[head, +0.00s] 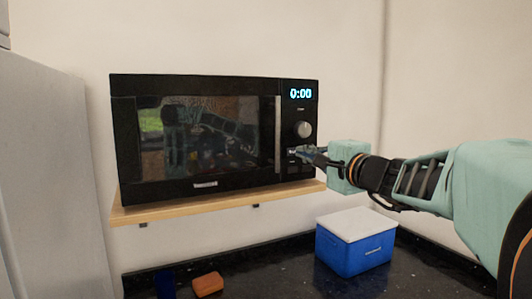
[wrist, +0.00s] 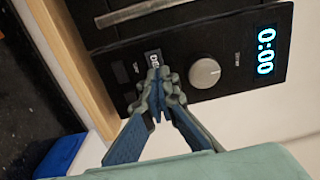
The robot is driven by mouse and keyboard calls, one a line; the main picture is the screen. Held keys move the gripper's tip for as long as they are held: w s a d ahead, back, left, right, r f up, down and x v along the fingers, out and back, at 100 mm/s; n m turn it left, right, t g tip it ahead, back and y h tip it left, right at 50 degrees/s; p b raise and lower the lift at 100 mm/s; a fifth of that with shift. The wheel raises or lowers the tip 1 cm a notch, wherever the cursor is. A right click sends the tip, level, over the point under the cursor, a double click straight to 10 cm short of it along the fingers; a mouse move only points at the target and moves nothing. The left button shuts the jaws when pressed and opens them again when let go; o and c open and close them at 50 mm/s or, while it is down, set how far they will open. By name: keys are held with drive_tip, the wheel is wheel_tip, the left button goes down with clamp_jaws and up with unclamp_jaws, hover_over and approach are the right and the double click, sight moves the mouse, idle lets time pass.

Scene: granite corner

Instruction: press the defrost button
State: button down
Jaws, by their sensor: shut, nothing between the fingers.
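A black microwave (head: 200,139) stands on a wooden wall shelf, its display reading 0:00. Its control panel (wrist: 228,93) fills much of the wrist view, turned sideways. A small button with light lettering beginning "DE" (wrist: 153,58) shows just beyond my fingertips, its text partly covered by them. My gripper (wrist: 156,82) is shut and empty, its tips at or very near this button; I cannot tell whether they touch it. In the head view my gripper (head: 298,153) is at the panel below the round knob (head: 303,129), hiding part of the buttons.
The shelf (head: 215,202) runs under the microwave. A blue cooler with a white lid (head: 355,240) stands on the dark counter below my arm. An orange-brown block (head: 207,284) and a dark blue object (head: 165,284) are at the counter's front. A grey cabinet or fridge (head: 45,180) is at left.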

drive_tip(key=shift+w+a+r+b, duration=0.25)
drive_tip(key=shift+w+b, duration=0.3)
drive_tip(key=shift+b, duration=0.55)
